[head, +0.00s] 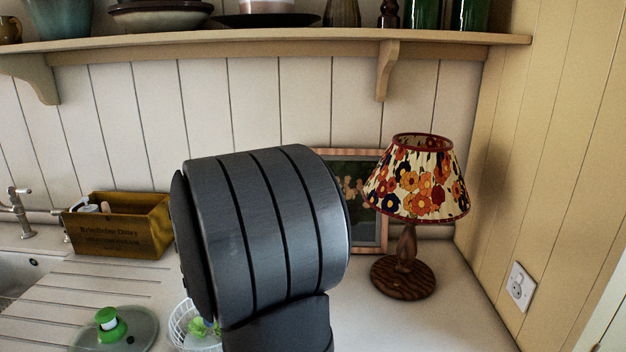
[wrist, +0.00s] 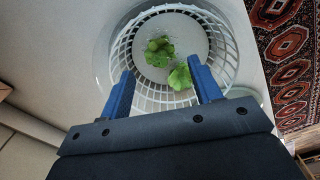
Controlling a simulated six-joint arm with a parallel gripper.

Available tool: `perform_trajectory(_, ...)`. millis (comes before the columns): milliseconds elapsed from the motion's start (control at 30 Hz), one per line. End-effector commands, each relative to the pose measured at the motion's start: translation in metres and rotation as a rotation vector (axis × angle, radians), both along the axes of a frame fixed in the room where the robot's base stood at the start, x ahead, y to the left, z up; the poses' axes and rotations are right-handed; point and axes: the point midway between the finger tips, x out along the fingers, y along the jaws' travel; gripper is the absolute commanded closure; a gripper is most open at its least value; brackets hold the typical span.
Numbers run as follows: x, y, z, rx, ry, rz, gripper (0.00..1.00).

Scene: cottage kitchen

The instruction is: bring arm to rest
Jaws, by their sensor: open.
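My gripper (wrist: 162,92) shows in the wrist view with its two blue fingers apart and nothing between them. It is open over a white wire basket (wrist: 124,52). Two green leafy pieces lie in the basket, one near the middle (wrist: 158,52) and one closer to the right finger (wrist: 180,77). I cannot tell the height of the fingers above the basket. In the head view my dark arm link fills the middle and hides the gripper and most of the basket (head: 181,322).
A glass lid with a green knob (head: 112,326) lies left of the basket. A wooden box (head: 120,226) stands by the sink (head: 22,270). A flowered lamp (head: 416,180) stands right, before a picture frame (head: 384,235). A shelf (head: 290,46) with crockery runs above. The right counter front is clear.

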Motion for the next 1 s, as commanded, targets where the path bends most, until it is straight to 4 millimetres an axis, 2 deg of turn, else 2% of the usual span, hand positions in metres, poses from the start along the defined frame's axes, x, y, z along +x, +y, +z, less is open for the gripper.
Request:
perform_trajectory(100,-0.001,0.000,-0.025,-0.002,0.004,0.000,0.42)
perform_trajectory(367,-0.001,-0.001,-0.076,-0.002,0.004,0.000,0.42)
perform_trajectory(433,0.001,0.001,-0.060,0.003,-0.006,0.000,0.42)
perform_trajectory(600,0.000,0.000,-0.041,0.002,-0.003,0.000,0.42)
perform_trajectory(1000,0.000,0.000,-0.033,0.000,0.000,0.000,0.42)
